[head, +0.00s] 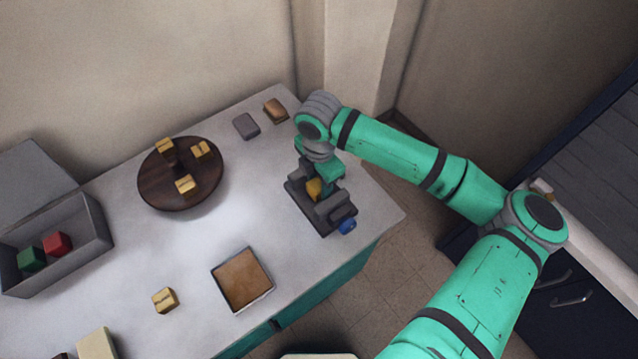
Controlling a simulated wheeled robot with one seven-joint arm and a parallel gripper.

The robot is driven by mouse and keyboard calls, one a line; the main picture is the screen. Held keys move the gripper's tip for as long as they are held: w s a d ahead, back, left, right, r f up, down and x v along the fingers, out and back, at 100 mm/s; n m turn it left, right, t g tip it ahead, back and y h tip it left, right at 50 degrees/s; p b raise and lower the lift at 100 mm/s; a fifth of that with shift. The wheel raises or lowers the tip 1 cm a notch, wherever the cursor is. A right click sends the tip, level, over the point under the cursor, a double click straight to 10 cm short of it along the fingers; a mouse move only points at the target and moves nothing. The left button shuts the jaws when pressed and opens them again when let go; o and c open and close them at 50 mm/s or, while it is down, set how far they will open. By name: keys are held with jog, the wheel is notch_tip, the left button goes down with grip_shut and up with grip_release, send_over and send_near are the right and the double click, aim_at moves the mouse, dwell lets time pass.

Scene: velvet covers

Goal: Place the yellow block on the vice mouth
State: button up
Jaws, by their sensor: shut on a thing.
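The vice (337,212) is dark grey with a blue handle end. It stands near the right end of the worktop. My gripper (316,181) points down over the vice, partly hidden by my wrist and the vice's jaws. It is shut on the yellow block (315,189), which shows as a small yellow patch at the vice mouth. Whether the block touches the vice cannot be told from this view.
A round dark wooden stand (158,196) holds several tan blocks. An open grey box (88,232) with a red block (57,244) and a green block (32,259) is at the left. A brown-topped square tray (243,280) lies near the front edge. The worktop's middle is clear.

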aim_at(319, 184)
jog(key=shift+f, duration=0.45)
jog(key=shift+f, duration=0.15)
jog(key=o, duration=0.9)
jog(key=shift+s, duration=0.1)
notch_tip(319, 184, up, 12)
jog(key=shift+r, duration=0.2)
